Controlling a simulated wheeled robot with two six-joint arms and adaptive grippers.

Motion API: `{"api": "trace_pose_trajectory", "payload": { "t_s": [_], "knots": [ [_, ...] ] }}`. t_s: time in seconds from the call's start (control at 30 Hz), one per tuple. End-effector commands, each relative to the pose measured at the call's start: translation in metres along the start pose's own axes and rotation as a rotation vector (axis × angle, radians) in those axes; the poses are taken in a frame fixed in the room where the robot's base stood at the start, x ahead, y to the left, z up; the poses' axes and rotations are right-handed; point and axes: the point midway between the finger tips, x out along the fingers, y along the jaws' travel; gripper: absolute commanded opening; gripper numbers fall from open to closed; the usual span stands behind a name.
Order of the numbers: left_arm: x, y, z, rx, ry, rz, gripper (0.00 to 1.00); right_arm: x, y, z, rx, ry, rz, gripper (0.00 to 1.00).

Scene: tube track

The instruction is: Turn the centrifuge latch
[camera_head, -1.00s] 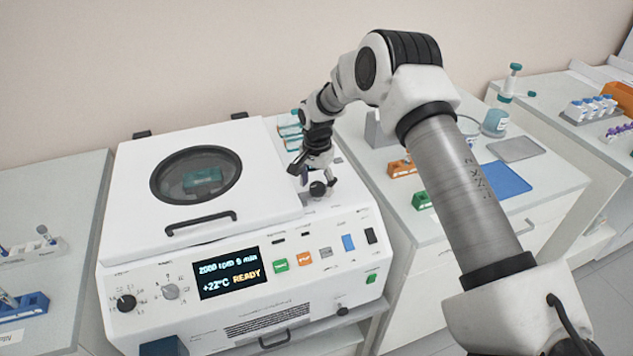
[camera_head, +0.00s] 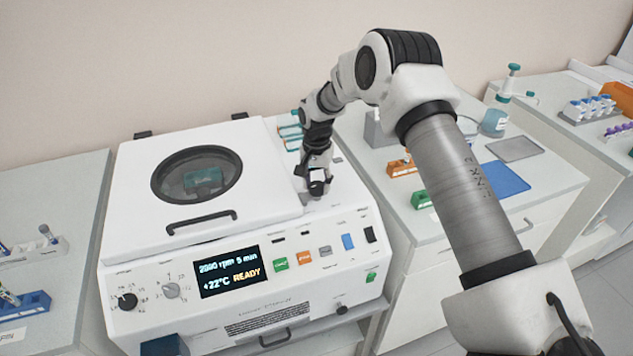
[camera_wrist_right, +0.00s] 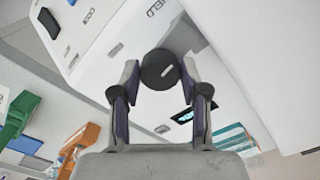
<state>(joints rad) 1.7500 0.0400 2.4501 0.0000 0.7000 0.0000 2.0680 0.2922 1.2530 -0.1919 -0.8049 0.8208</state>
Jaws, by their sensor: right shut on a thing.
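The white centrifuge (camera_head: 240,212) stands in front of me with its lid (camera_head: 230,225) down and its display reading READY. The round window and the black lid handle (camera_head: 201,222) show on the lid. The latch is a black round knob (camera_head: 316,188) on the top deck, right of the lid. In the right wrist view the knob (camera_wrist_right: 160,69) has a white mark and sits between the fingertips. My right gripper (camera_head: 316,183) is shut on the knob, its fingers at either side; the wrist view also shows the gripper (camera_wrist_right: 160,72). My left gripper is not in view.
Teal-capped items (camera_head: 291,131) lie behind the knob. A side bench on the right holds an orange rack (camera_head: 401,167), a green rack (camera_head: 421,199), a blue mat (camera_head: 500,177) and a grey tray (camera_head: 514,149). A blue rack (camera_head: 25,305) stands on the left bench.

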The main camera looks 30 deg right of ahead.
Motion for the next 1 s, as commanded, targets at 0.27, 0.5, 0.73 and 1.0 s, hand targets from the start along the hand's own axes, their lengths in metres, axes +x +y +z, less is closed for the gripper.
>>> {"api": "trace_pose_trajectory", "payload": {
  "t_s": [0.27, 0.5, 0.73, 1.0],
  "knots": [
    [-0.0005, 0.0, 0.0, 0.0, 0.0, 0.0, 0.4, 0.0044, 0.0026, 0.0019, -0.244, -0.007, 0.006, 0.1],
    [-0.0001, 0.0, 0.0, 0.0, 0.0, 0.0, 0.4, 0.0047, 0.0028, 0.0018, -0.473, -0.008, 0.005, 0.1],
    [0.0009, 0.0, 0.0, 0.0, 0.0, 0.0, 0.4, 0.0047, 0.0029, 0.0017, -0.691, -0.009, 0.004, 0.1],
    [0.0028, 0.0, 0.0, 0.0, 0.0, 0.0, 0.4, 0.0047, 0.003, 0.0016, -0.947, -0.009, 0.002, 0.1]
  ]
}}
